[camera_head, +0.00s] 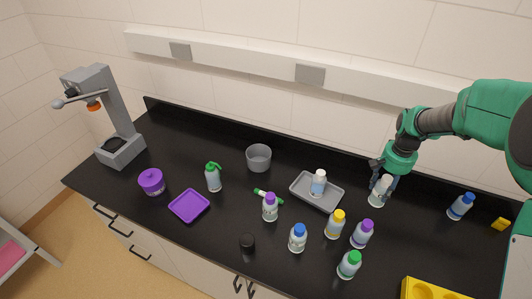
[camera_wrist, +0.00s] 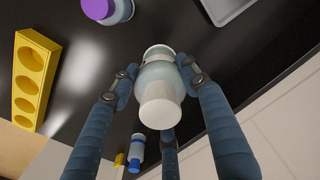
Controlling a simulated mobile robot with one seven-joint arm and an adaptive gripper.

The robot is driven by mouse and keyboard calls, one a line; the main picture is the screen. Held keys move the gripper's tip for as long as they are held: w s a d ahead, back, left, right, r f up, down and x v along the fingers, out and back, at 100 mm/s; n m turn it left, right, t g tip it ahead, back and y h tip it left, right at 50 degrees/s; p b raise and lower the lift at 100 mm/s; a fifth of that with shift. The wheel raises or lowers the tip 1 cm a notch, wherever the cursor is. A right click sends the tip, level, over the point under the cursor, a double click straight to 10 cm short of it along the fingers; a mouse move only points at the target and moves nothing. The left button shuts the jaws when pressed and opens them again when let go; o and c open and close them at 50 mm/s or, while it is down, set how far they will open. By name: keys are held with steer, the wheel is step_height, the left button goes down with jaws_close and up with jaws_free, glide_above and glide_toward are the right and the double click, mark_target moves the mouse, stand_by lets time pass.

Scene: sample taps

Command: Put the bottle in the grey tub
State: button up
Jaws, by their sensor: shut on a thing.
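A clear bottle with a white cap (camera_head: 378,196) is at the right of the counter. My gripper (camera_head: 384,178) is above it with its fingers shut around its upper part. In the wrist view the same white-capped bottle (camera_wrist: 160,88) sits between my gripper's fingers (camera_wrist: 157,88). I cannot tell whether its base touches the counter. The grey tub (camera_head: 258,160), round and open, stands at the back middle of the counter, well left of my gripper. It looks empty.
A grey tray (camera_head: 300,201) holding another white-capped bottle (camera_head: 318,186) lies between my gripper and the tub. Several capped bottles stand in front, and a blue-capped bottle (camera_head: 461,206) stands right. A purple tray (camera_head: 189,206) and a yellow rack (camera_head: 433,291) are farther off.

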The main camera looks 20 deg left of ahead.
steer(key=w+a+r+n+p, duration=0.1)
steer(key=w+a, duration=0.3)
steer(key=a, duration=0.3)
steer(key=w+a+r+n, duration=0.1)
steer(key=w+a, duration=0.3)
steer(key=a, duration=0.3)
steer(key=n+p, duration=0.3)
glide_above(259, 151)
steer(key=s+d, duration=0.4)
step_height(259, 151, down, 2)
steer(key=shift+s+a+f, duration=0.15)
steer(key=shift+s+a, duration=0.05)
steer(key=shift+a, duration=0.3)
steer(key=shift+s+a+f, duration=0.1)
steer(key=shift+s+a, duration=0.05)
steer(key=shift+a, duration=0.3)
step_height(259, 151, down, 6)
steer(key=shift+f, duration=0.15)
steer(key=shift+f, duration=1.85)
steer(key=shift+f, duration=0.1)
